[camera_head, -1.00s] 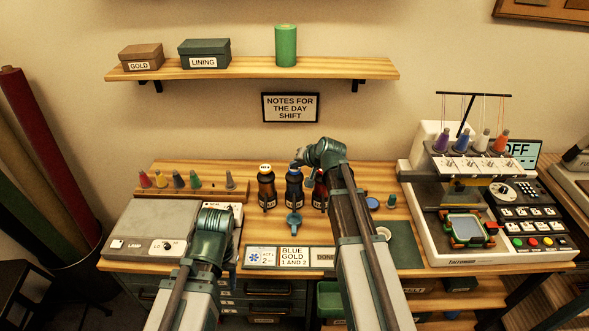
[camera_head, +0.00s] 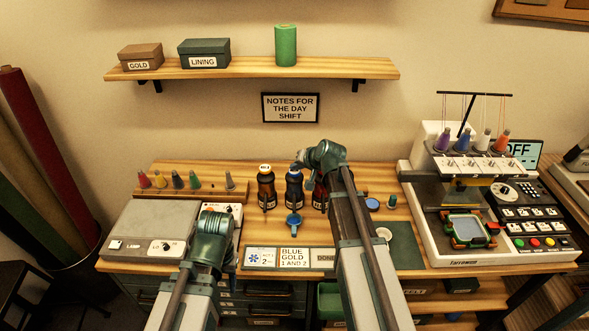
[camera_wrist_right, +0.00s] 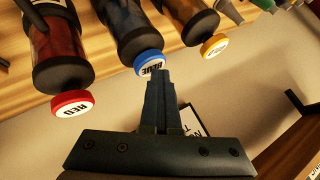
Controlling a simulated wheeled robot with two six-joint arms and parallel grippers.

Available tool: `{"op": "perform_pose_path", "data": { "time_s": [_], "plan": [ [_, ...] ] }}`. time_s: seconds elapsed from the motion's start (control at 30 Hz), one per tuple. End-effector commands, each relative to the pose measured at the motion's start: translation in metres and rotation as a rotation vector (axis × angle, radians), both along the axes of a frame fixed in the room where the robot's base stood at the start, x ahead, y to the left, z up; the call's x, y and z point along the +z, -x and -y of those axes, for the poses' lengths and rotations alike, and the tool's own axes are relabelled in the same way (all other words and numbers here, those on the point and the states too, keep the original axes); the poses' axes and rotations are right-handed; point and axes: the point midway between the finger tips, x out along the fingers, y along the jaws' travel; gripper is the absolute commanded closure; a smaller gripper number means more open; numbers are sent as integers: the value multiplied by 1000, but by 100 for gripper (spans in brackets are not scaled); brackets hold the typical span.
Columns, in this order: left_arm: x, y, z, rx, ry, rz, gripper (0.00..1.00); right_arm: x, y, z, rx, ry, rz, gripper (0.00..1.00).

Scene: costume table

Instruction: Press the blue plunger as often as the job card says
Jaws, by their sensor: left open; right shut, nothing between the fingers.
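The blue plunger (camera_head: 293,170) tops a dark bottle (camera_head: 294,190) in the middle of the table. In the right wrist view its cap (camera_wrist_right: 150,64) reads BLUE. My right gripper (camera_wrist_right: 157,80) is shut and empty, its tips right at the blue cap; I cannot tell whether they touch. In the head view it sits above the bottle (camera_head: 299,163). My left gripper (camera_head: 213,235) is over the table's left front, its fingers mostly hidden by its wrist. Cards at the front edge show a blue flower mark with a small "2" (camera_head: 262,257) and BLUE GOLD 1 AND 2 (camera_head: 293,257).
A gold-capped bottle (camera_head: 265,187) stands left of the blue one. The red-capped bottle (camera_wrist_right: 72,103) stands on its other side, partly hidden by my right arm in the head view. A lamp box (camera_head: 160,235) is at left, an embroidery machine (camera_head: 430,230) at right.

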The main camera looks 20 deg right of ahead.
Motion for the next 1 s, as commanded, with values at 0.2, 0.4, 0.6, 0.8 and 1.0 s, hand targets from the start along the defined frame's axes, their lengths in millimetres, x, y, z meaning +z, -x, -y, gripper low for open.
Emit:
{"op": "perform_pose_path", "data": {
  "time_s": [0.2, 0.4, 0.6, 0.8, 1.0],
  "plan": [
    [1, 0, 0, 0, 0, 0, 50, 0, 0, 0, 2, 0, -1, 100],
    [9, 0, 0, 0, 0, 0, 50, 9, 0, 0, 2, 0, -1, 100],
    [21, 0, 0, 0, 0, 0, 50, 21, 0, 0, 2, 0, -1, 100],
    [25, 0, 0, 0, 0, 0, 50, 25, 0, 0, 1, 0, -1, 100],
    [24, 0, 0, 0, 0, 0, 50, 24, 0, 0, 1, 0, -1, 100]
  ]
}}
